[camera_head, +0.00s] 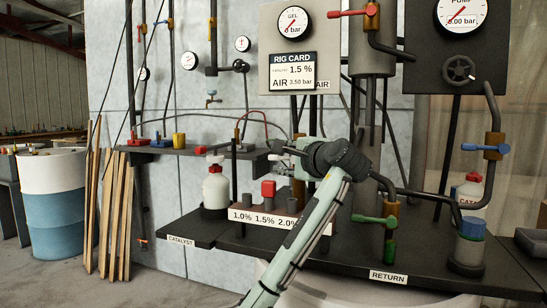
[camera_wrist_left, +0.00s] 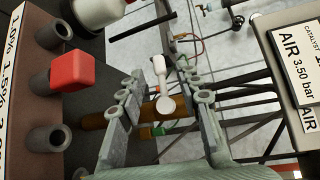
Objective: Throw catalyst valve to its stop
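My left gripper (camera_head: 288,150) is in the middle of the head view, above the row of percent-marked posts. In the left wrist view its two fingers (camera_wrist_left: 163,92) stand apart, with a white lever (camera_wrist_left: 160,72) in the gap between them. A round white knob end (camera_wrist_left: 165,104) faces the camera. A brass-coloured body (camera_wrist_left: 105,118) lies behind the fingers; it also shows below the gripper in the head view (camera_head: 298,192). This is probably the catalyst valve, though no label on it is readable. I cannot tell whether a finger touches the lever. My right gripper is out of view.
A red block (camera_head: 268,188) sits at the 1.5% post on the labelled rack (camera_head: 262,219). A white bottle (camera_head: 216,188) stands left of it. A green-handled valve (camera_head: 375,220) and the rig card (camera_head: 293,71) are close to my arm. Pipes crowd the right side.

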